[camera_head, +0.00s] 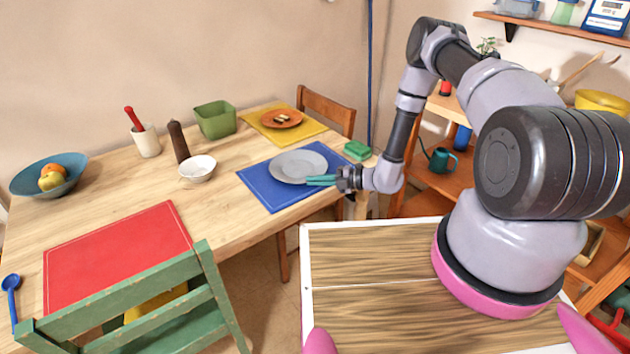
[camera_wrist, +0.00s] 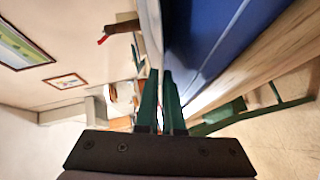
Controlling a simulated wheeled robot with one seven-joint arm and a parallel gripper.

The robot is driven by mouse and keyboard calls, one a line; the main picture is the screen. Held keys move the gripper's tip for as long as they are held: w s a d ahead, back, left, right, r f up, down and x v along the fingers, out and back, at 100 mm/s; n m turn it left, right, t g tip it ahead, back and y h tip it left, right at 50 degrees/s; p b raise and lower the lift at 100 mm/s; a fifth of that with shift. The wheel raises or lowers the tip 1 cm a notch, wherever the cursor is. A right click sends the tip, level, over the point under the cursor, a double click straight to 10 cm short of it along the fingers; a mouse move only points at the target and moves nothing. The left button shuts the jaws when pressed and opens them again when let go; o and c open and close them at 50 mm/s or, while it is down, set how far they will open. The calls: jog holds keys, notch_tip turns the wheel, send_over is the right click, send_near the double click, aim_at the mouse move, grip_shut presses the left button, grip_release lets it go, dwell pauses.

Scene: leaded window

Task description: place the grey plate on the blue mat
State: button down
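The grey plate (camera_head: 293,163) is over the blue mat (camera_head: 262,189), toward its back, and looks about level. I cannot tell whether it touches the mat. My gripper (camera_head: 314,181) reaches in from the right, its two teal fingers at the plate's near right rim. In the wrist view the fingers (camera_wrist: 160,78) are close together, with a thin pale edge between them that looks like the plate's rim. The blue mat (camera_wrist: 225,30) fills the upper right of that view.
A yellow mat (camera_head: 309,128) with an orange plate (camera_head: 293,122) lies behind. A white bowl (camera_head: 197,168) stands left of the blue mat, and a green sponge (camera_head: 357,150) right of it. A red mat (camera_head: 115,255) and a green chair (camera_head: 125,300) are at the front left.

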jog(key=c, duration=1.3)
grip_release()
